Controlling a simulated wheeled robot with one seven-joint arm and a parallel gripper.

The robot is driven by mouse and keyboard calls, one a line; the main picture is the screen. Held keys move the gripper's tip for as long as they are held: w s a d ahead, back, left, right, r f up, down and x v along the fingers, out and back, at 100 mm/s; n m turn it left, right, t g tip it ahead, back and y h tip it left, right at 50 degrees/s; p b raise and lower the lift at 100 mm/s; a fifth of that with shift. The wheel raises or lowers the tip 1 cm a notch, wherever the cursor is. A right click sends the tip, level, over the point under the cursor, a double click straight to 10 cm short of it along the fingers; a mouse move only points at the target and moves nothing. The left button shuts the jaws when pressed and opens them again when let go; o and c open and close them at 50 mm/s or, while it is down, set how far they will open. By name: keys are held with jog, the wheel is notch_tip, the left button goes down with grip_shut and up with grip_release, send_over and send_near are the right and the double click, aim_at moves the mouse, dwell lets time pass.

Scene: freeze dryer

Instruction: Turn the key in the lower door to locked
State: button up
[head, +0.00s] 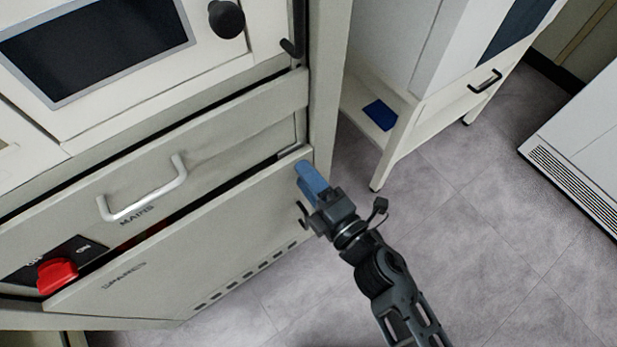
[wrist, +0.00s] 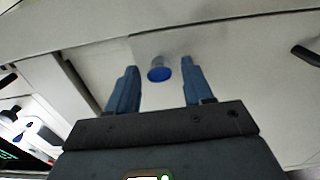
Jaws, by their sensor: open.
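The lower door (head: 215,235), a pale panel marked SPARES, is at the bottom of the cabinet. A dark gap with a bit of orange-red shows along its upper edge. My gripper (head: 308,176) is at the door's right end, its blue fingers hiding the key there in the head view. In the wrist view, a small round piece with a blue face (wrist: 159,73), seemingly the key or its lock, stands out from the pale panel. My open gripper (wrist: 158,66) has one finger on either side of it, with gaps on both sides. I cannot tell which way the key is turned.
A small black handle (head: 303,214) is just beside my gripper; a dark handle also shows in the wrist view (wrist: 305,54). The MAINS panel has a metal handle (head: 143,190) and a red switch (head: 57,275). A pale stand (head: 385,150) is at the right; open floor lies between.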

jog(key=v, duration=0.7)
jog(key=shift+s+d, duration=0.2)
jog(key=shift+s, duration=0.1)
dwell(0.3)
jog(key=s+d+r+m+h+p, duration=0.5)
jog(key=s+d+r+m, duration=0.3)
jog(key=s+r+m, duration=0.4)
jog(key=s+d+r+m+h+p, duration=0.5)
jog(key=s+d+r+m, duration=0.3)
jog(key=s+r+m, duration=0.4)
notch_tip(320, 180, up, 2)
jog(key=shift+d+r+m+p, duration=0.1)
jog(key=shift+d+m+p, duration=0.15)
jog(key=shift+m+p, duration=0.3)
